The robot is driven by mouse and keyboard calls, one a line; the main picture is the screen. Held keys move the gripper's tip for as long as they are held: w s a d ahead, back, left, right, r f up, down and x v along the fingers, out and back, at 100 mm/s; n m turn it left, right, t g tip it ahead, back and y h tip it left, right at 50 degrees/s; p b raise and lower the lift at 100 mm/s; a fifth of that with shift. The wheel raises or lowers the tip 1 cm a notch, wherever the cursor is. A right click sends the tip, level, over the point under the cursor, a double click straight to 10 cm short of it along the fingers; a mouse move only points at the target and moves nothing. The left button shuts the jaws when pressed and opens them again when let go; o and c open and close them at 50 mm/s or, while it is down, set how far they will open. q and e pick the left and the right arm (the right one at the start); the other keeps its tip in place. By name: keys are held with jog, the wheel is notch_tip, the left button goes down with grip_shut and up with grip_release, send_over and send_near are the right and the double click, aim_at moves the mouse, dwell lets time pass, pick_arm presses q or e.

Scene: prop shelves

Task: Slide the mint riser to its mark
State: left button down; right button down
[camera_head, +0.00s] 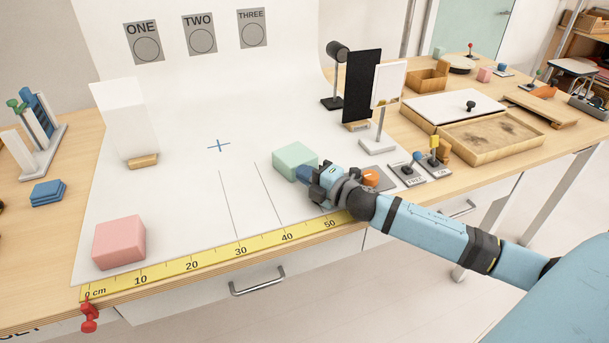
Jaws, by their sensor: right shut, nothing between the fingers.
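The mint riser (294,159) is a pale green block lying on the white backdrop sheet (180,205), right of two thin parallel lines (252,195) drawn on the sheet. A small blue cross mark (218,146) is drawn farther back and to the left of the riser. My right gripper (306,173) is shut and empty. Its fingertips are at the riser's right front side; I cannot tell whether they touch it. The gripper hides part of that side. My left gripper is not in view.
A pink block (119,242) sits at the front left of the sheet. A yellow ruler (215,255) runs along the front edge. A white card (125,120) stands at the left; a white panel on a stand (388,85) and switches (408,174) are at the right. The sheet's middle is clear.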

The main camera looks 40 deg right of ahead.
aim_at(295, 161)
jog(key=shift+w+d, duration=0.2)
jog(key=shift+w, duration=0.1)
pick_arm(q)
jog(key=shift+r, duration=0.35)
pick_arm(e)
jog(key=shift+w, duration=0.1)
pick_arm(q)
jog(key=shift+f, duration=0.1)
pick_arm(e)
jog(key=shift+w+d+r+p, duration=0.2)
jog(key=shift+w+d+p, duration=0.15)
jog(key=shift+w+p, duration=0.2)
jog(key=shift+w+d+f, duration=0.1)
jog(key=shift+w+f, duration=0.05)
jog(key=shift+w, duration=0.1)
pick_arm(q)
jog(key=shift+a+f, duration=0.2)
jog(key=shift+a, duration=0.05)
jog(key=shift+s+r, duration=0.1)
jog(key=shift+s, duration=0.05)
pick_arm(e)
jog(key=shift+f, duration=0.1)
